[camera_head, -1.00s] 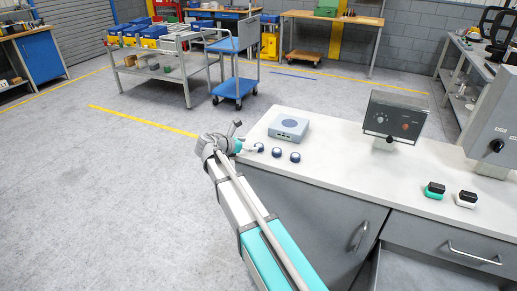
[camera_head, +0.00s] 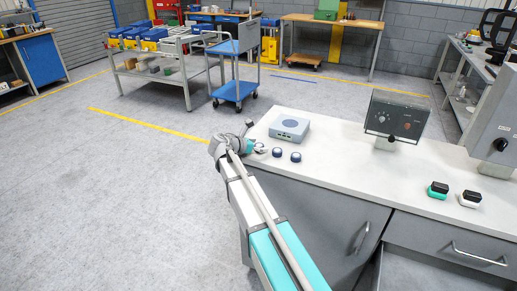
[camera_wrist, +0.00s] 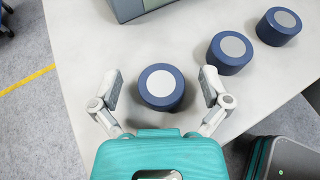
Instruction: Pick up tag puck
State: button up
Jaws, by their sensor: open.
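Three round dark blue pucks with pale grey tops stand in a row on the white counter. In the wrist view, the nearest puck (camera_wrist: 161,88) lies between the two fingers of my open gripper (camera_wrist: 162,90), with a gap on both sides. The middle puck (camera_wrist: 230,53) and the far puck (camera_wrist: 279,26) stand to the right of the fingers. In the head view, the middle puck (camera_head: 277,152) and the far puck (camera_head: 296,156) show, while my gripper (camera_head: 262,148) hides the nearest one.
A grey-blue box (camera_head: 289,128) sits on the counter (camera_head: 345,160) just behind the pucks. A control box (camera_head: 396,116) with knobs stands further right. A green-and-black item (camera_head: 437,190) and a white-and-black item (camera_head: 470,198) lie near the counter's front. The counter's middle is clear.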

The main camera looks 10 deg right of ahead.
jog(key=c, duration=1.1)
jog(key=shift+r, duration=0.15)
notch_tip(320, 180, up, 2)
jog(key=shift+p, duration=1.2)
jog(key=s+a+r+p, duration=0.3)
jog(key=s+r+p, duration=0.7)
jog(key=s, duration=0.3)
jog(key=shift+s+a+r+p, duration=0.25)
jog(key=shift+s+r+p, duration=0.05)
jog(key=shift+r, duration=0.05)
